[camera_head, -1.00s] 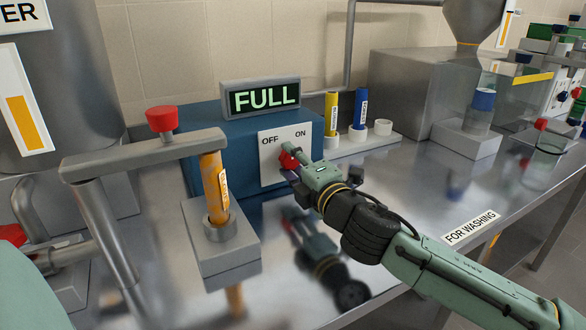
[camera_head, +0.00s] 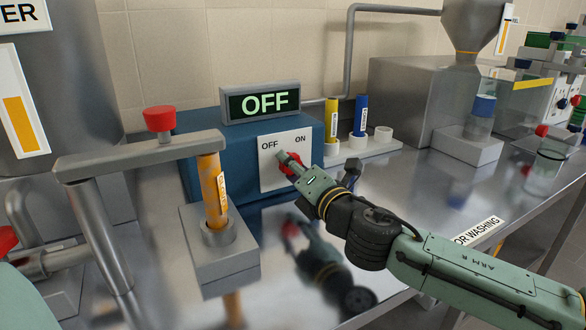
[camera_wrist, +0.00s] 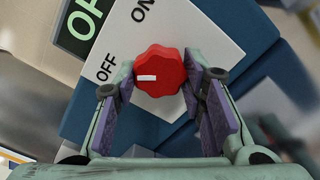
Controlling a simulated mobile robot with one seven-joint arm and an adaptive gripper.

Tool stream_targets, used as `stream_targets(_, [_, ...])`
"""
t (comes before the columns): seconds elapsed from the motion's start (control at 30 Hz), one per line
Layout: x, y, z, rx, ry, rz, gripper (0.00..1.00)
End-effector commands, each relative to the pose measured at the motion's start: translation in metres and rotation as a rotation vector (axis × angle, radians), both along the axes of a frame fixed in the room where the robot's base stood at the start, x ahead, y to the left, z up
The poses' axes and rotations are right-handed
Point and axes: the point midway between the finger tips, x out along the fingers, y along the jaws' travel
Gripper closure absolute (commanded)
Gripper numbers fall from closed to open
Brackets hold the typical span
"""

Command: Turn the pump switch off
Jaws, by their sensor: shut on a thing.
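The pump switch is a red knob (camera_wrist: 160,72) on a white plate (camera_head: 268,172) marked OFF and ON, on the front of a blue box (camera_head: 205,150). In the wrist view its white mark points left, toward the OFF label. The knob (camera_head: 290,163) is partly hidden by my gripper in the head view. The display (camera_head: 262,102) on top of the box reads OFF in green. My gripper (camera_wrist: 165,88) is shut on the knob, with one finger on each side of it.
Yellow (camera_head: 331,120) and blue (camera_head: 360,115) tubes stand in a rack (camera_head: 350,150) behind. A FOR WASHING label (camera_head: 478,230) lies at the bench's right front.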

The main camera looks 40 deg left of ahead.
Motion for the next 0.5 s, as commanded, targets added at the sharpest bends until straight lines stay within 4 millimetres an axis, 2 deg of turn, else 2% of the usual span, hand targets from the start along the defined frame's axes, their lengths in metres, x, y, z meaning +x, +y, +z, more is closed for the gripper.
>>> stream_targets(0.3, [-0.0004,0.0001,-0.0004,-0.002,-0.003,0.001,0.91])
stream_targets(0.33, [-0.0004,0.0001,-0.0004,-0.002,-0.003,0.001,0.61])
stream_targets(0.5, [-0.0003,0.0000,-0.0003,-0.002,-0.003,0.001,0.50])
